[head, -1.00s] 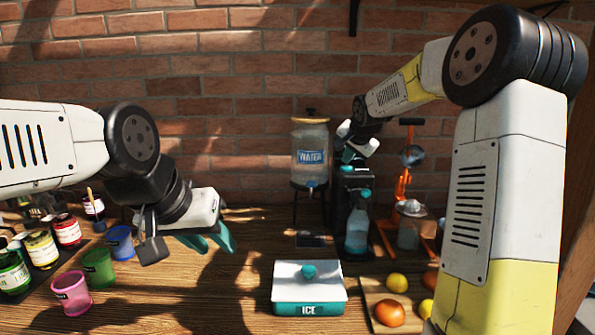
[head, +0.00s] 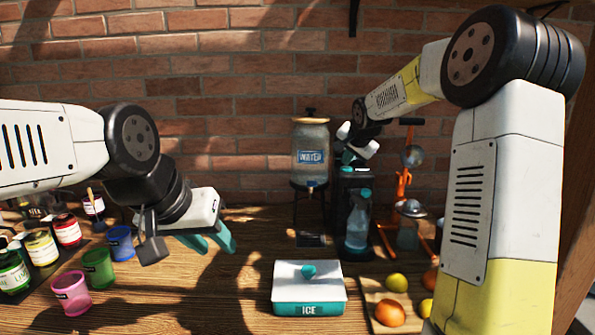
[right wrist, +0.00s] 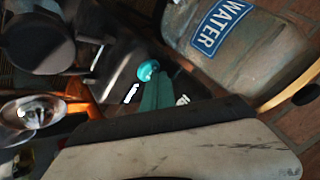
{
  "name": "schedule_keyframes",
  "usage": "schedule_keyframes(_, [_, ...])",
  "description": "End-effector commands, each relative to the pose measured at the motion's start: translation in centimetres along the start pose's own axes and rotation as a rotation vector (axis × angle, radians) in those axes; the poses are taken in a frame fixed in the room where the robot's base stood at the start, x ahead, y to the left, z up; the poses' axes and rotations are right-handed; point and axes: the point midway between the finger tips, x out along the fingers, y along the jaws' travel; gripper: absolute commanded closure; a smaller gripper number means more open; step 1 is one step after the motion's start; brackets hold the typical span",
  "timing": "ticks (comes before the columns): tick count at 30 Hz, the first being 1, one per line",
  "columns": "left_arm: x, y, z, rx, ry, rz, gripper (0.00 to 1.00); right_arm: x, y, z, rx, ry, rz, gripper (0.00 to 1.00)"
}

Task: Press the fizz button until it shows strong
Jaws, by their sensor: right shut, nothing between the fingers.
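The black fizz machine (head: 352,183) stands at the back against the brick wall, with a clear bottle with a teal cap (head: 358,222) at its front. My right gripper (head: 348,158) is shut and empty, pointing down close above the machine's top. In the right wrist view its teal fingers (right wrist: 157,92) are together beside a round teal knob (right wrist: 147,70), probably the fizz button. I cannot tell whether they touch it. Small pale marks show beside the fingers, but no strength reading is legible. My left gripper (head: 210,238) hangs open and empty over the table's left half.
A water dispenser (head: 310,155) stands just left of the machine, and an orange juicer press (head: 403,185) just right. A teal-and-white ice box (head: 308,290) is at the front. Fruit lies on a board (head: 372,290). Coloured cups and jars crowd the left.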

Motion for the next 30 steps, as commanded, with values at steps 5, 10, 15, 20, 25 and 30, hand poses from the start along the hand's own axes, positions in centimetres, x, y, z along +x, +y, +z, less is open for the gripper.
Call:
schedule_keyframes(5, [0.0,0.0,0.0,0.0,0.0,0.0,0.64,0.21,0.16,0.2,0.0,-0.002,0.001,1.0])
schedule_keyframes(10, [0.0,0.0,0.0,0.0,0.0,0.0,0.64,0.23,0.18,0.22,0.0,-0.002,0.001,1.0])
schedule_keyframes(15, [0.0,0.0,0.0,0.0,0.0,0.0,0.64,0.25,0.2,0.24,0.0,-0.003,0.002,1.0])
schedule_keyframes(20, [0.0,0.0,0.0,0.0,0.0,0.0,0.64,-0.02,0.01,0.04,0.0,-0.002,0.002,1.0])
schedule_keyframes(25, [0.0,0.0,0.0,0.0,0.0,0.0,0.64,-0.39,-0.26,-0.24,0.001,-0.002,0.001,1.0])
schedule_keyframes(30, [0.0,0.0,0.0,0.0,0.0,0.0,0.64,-0.41,-0.26,-0.26,0.001,-0.002,0.001,1.0])
